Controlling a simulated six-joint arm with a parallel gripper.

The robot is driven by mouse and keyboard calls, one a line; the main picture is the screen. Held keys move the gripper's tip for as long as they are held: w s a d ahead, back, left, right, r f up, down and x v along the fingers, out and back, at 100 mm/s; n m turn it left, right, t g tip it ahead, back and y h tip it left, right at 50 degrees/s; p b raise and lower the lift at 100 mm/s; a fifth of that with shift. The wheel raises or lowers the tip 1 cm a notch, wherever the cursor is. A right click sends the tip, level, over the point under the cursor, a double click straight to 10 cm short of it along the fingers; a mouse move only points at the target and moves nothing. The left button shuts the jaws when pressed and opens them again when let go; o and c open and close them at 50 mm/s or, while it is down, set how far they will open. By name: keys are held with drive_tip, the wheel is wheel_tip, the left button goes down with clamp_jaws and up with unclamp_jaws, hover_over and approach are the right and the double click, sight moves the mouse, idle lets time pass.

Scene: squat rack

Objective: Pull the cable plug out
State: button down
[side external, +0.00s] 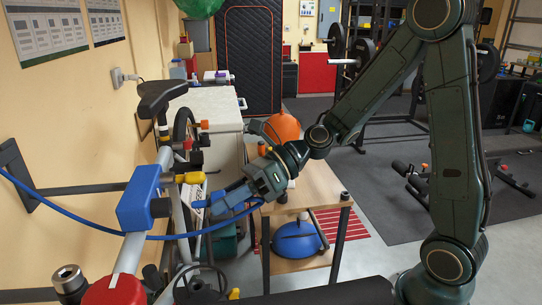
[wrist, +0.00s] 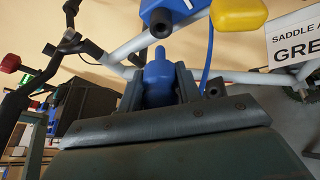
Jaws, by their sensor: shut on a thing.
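A blue box (side external: 139,198) with a short black round socket (side external: 161,207) on its right side is fixed to the light grey bike frame; the wrist view shows the socket (wrist: 162,24) opening at the top. My gripper (side external: 222,199) is shut on the blue cable plug (wrist: 158,76), which sits between both jaws in the wrist view (wrist: 159,88). The plug's tip points toward the socket, with a visible gap between them, so they look apart. The blue cable (side external: 100,227) sags under the box and runs to my gripper. Its join to the plug is hidden.
The bike's grey tubes, saddle (side external: 163,91) and yellow knob (wrist: 238,15) crowd the space around the socket. A wooden table (side external: 318,190) stands behind my gripper, with a blue ball (side external: 297,239) on its lower shelf. The floor mat (side external: 385,195) at right is mostly open.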

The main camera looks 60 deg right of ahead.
drive_tip(key=shift+s+d, duration=1.3)
drive_tip(key=shift+s, duration=0.05)
